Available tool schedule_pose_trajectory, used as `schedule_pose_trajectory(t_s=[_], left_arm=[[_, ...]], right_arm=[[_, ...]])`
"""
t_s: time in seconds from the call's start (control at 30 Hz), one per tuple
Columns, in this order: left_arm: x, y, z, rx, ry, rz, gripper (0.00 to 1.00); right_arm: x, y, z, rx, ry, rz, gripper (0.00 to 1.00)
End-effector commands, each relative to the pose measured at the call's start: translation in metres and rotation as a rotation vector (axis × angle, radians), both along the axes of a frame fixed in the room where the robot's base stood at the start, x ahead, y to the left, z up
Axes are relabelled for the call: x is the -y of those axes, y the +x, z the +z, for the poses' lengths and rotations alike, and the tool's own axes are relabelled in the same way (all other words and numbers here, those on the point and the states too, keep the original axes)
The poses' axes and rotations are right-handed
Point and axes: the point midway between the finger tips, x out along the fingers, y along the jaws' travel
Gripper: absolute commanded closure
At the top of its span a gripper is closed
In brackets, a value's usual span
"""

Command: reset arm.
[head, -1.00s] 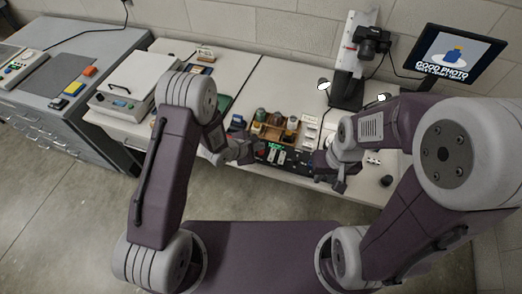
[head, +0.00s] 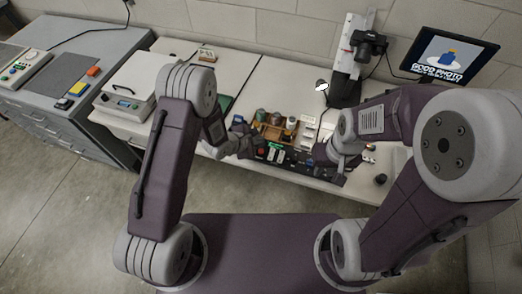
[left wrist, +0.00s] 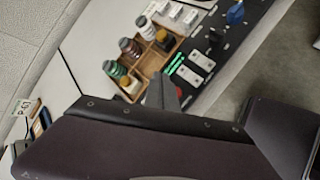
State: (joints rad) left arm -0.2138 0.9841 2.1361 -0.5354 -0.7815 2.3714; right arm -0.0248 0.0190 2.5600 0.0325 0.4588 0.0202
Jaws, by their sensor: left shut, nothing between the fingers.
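My left gripper (head: 246,144) is in the head view, at the left end of the dark control panel, by the wooden tray. It is shut with nothing held. In the left wrist view, my own dark arm parts fill the bottom. My right gripper (head: 323,153) is over the right part of the panel in the head view. It is small, dark and partly merged with the panel behind it, so its fingers cannot be made out.
A wooden tray (left wrist: 153,62) with several small jars stands beside the control panel (left wrist: 213,50) with green lights. A camera stand (head: 347,62), a monitor (head: 441,54) and a white box-like device (head: 131,82) stand around the worktop. A dark round item (head: 381,179) sits near the right front edge.

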Motion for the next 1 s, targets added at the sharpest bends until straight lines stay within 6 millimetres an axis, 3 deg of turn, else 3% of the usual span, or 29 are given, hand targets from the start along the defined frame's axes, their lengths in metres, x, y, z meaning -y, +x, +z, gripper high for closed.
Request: schedule_pose_trajectory(t_s=[0.3,0.37,0.47,0.5,0.57,0.63,0.7,0.8,0.9,1.0], left_arm=[[-0.002,0.001,0.001,0.001,0.0,0.005,1.0],[-0.004,0.009,0.011,0.025,-0.005,0.014,1.0],[-0.012,0.037,0.059,0.12,-0.024,0.041,1.0],[-0.018,0.048,0.087,0.169,-0.033,0.063,1.0],[-0.038,0.06,0.131,0.228,-0.025,0.123,1.0],[-0.07,0.06,0.166,0.279,0.086,0.151,1.0],[-0.105,0.044,0.188,0.306,0.278,0.118,1.0],[-0.146,0.002,0.195,0.267,0.57,-0.036,1.0],[-0.169,-0.051,0.185,0.174,0.796,-0.299,1.0],[-0.175,-0.109,0.165,0.071,0.921,-0.655,1.0]], right_arm=[[0.0,0.0,0.0,0.0,0.0,0.0,0.77],[0.0,0.0,0.0,0.0,0.0,0.0,0.77],[0.0,0.0,0.0,0.0,0.0,0.0,0.77],[0.0,0.0,0.0,0.0,0.0,0.0,0.77],[0.0,0.0,0.0,0.0,0.0,0.0,0.77],[0.0,0.0,0.0,0.0,0.0,0.0,0.77],[0.0,0.0,0.0,0.0,0.0,0.0,0.77],[0.0,0.0,0.0,0.0,0.0,0.0,0.77],[0.0,0.0,0.0,0.0,0.0,0.0,0.77],[0.0,0.0,0.0,0.0,0.0,0.0,0.77]])
